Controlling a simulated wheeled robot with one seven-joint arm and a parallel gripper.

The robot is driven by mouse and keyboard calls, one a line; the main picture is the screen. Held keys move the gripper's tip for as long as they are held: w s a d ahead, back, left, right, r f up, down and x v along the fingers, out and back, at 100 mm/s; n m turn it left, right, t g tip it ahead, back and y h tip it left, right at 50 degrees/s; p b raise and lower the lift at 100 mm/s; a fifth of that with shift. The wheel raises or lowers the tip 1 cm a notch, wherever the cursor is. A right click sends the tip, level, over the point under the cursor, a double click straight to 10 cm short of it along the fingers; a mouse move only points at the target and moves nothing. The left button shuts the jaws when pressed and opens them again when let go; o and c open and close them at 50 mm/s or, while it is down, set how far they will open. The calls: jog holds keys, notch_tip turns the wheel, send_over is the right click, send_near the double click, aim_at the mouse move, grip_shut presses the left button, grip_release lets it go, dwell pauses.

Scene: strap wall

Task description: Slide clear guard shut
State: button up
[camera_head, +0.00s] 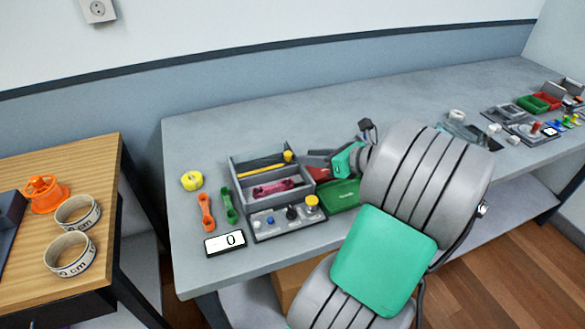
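I cannot make out the clear guard with certainty. A grey unit with open compartments (236,178) stands on the workbench, with a yellow rod and a pink piece in it. A control panel (270,231) with several knobs and a yellow button lies along its front. My gripper (312,162) is at the unit's right side, pointing left. Its fingers are small and partly lost against grey parts, so I cannot tell whether they are apart or touching anything. My arm hides part of the bench behind it. A partly see-through piece (462,131) lies farther right on the bench.
Left of the unit are a yellow roll (192,180), an orange wrench-like piece (206,212), a green one (228,205) and a display reading 0 (225,243). A green tray (341,195) sits right of the unit. A wooden table (95,170) stands left, across a gap.

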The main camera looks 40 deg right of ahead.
aim_at(290, 154)
jog(key=shift+d+f+m, duration=0.1)
jog(key=shift+d+m, duration=0.2)
jog(key=shift+m, duration=0.1)
jog(key=x, duration=0.7)
jog(key=shift+w+a+b, duration=0.1)
jog(key=shift+w+b, duration=0.15)
jog(key=shift+b, duration=0.15)
jog(key=shift+c, duration=0.2)
grip_shut()
jog(key=shift+s, duration=0.1)
